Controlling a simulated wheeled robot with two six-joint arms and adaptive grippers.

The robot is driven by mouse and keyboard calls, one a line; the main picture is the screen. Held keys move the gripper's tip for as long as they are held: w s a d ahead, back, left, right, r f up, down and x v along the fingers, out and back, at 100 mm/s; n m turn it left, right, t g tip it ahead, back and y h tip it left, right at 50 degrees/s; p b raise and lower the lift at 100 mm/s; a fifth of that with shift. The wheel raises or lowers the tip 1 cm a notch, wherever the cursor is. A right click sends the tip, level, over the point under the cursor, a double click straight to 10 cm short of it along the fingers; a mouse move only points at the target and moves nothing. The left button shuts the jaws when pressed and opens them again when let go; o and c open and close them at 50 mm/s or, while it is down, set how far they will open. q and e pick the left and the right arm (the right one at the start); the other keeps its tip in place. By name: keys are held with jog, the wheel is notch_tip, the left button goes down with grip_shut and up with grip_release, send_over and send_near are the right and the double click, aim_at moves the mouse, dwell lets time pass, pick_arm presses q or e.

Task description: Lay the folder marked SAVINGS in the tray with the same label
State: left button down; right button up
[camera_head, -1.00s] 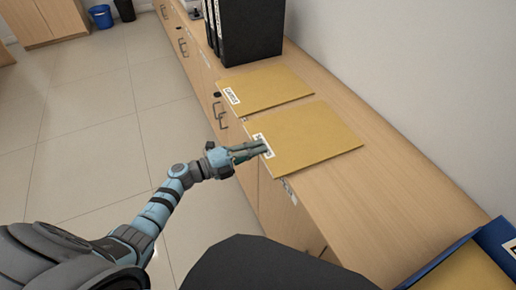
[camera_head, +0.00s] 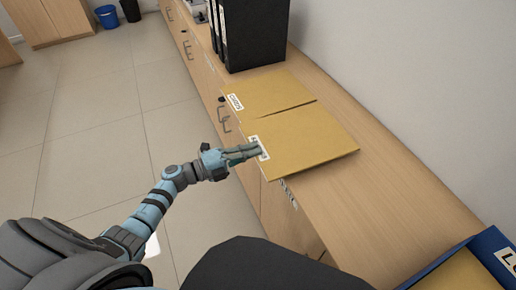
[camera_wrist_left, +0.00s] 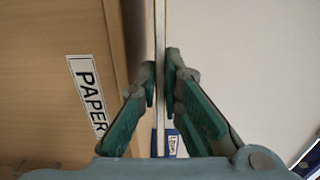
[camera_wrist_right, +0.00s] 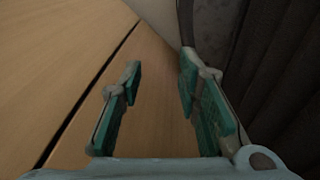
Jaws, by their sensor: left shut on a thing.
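A tan folder (camera_head: 305,140) with a white label on its left edge is at the counter's front edge. My left gripper (camera_head: 255,150) is shut on that edge, beside the label, whose text is too small to read. In the left wrist view the folder (camera_wrist_left: 159,30) shows edge-on between the fingers. A second tan folder (camera_head: 270,92) with an unreadable white label lies just behind it. A blue tray (camera_head: 432,268) is at the lower right, its label starting "LO", with tan content inside. My right gripper (camera_wrist_right: 160,66) is open and empty in the right wrist view.
The wooden counter (camera_head: 385,205) is bare between the front folder and the blue tray. Black binders (camera_head: 255,35) stand at the back. Drawers with handles line the counter's front; one has a label reading "PAPER" (camera_wrist_left: 88,95). A wall runs along the right.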

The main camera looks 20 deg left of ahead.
pick_arm(q)
jog(key=s+a+r+p, duration=0.3)
jog(key=s+a+r, duration=0.1)
jog(key=s+a, duration=0.3)
jog(key=shift+s+a+r+p, duration=0.2)
jog(key=shift+s+a+p, duration=0.15)
jog(key=shift+s, duration=0.5)
